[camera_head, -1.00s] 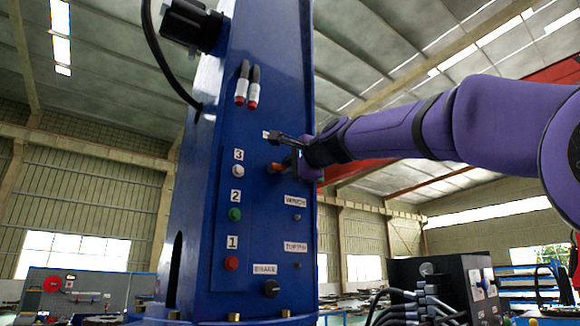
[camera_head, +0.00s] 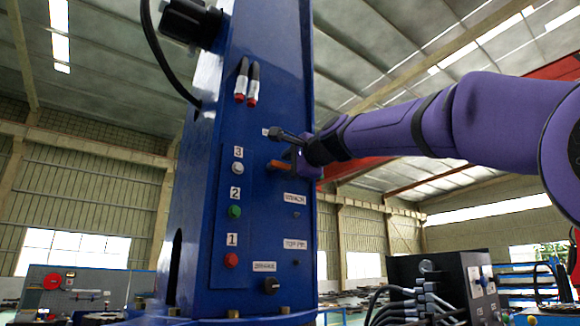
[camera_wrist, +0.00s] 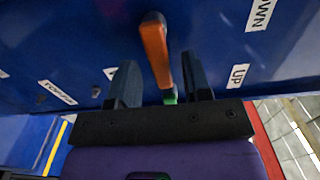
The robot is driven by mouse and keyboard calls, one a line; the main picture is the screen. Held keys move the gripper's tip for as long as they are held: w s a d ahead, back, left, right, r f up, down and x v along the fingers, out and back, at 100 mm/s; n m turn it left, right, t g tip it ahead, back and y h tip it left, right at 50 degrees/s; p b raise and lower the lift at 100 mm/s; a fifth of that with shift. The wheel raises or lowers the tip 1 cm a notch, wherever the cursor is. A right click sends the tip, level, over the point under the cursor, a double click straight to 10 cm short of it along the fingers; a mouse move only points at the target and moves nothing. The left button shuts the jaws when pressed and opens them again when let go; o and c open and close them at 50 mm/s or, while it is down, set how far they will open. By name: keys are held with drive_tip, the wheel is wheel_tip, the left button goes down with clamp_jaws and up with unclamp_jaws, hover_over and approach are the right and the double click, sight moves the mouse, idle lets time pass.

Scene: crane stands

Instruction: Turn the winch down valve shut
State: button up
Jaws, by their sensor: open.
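The orange valve lever (camera_wrist: 155,50) is on the blue panel, its upper end level with a part-cut label reading "OWN" (camera_wrist: 262,12) in the wrist view. Its lower part reaches between the two dark fingers of my gripper (camera_wrist: 158,70), which is open with a gap on each side. A green lever (camera_wrist: 169,97) shows just below the orange one, level with the "UP" label (camera_wrist: 238,76), mostly hidden by my gripper. In the head view my gripper (camera_head: 287,148) is at the panel's right part, and the orange lever (camera_head: 279,165) sticks out left of it.
The blue column (camera_head: 262,120) carries white, green and red buttons (camera_head: 235,212) left of the levers. A black knob (camera_head: 270,286) is low on it. A black box with hoses (camera_head: 445,285) stands at the right.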

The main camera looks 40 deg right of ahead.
drive_tip(key=shift+s, duration=0.1)
drive_tip(key=s, duration=1)
drive_tip(key=shift+s, duration=0.35)
drive_tip(key=shift+f, duration=0.1)
drive_tip(key=a+f+n+g+y, duration=0.1)
drive_tip(key=a+f+n+g, duration=0.25)
drive_tip(key=f, duration=0.85)
drive_tip(key=a+f+n+g, duration=0.3)
drive_tip(key=f+n, duration=0.2)
drive_tip(key=f, duration=0.7)
drive_tip(key=s+a+f+n+g, duration=0.1)
drive_tip(key=s+f+n+g, duration=0.1)
drive_tip(key=f, duration=0.6)
drive_tip(key=s+a+f+n+g, duration=0.1)
drive_tip(key=s+f+n, duration=0.3)
drive_tip(key=f, duration=0.4)
drive_tip(key=s+a+f+n+g+h, duration=0.1)
drive_tip(key=s+f+n+g, duration=0.2)
drive_tip(key=s+f, duration=0.2)
wheel_tip(320, 180, down, 3)
drive_tip(key=shift+f+n, duration=0.1)
drive_tip(key=shift+n, duration=0.25)
drive_tip(key=shift+a, duration=0.1)
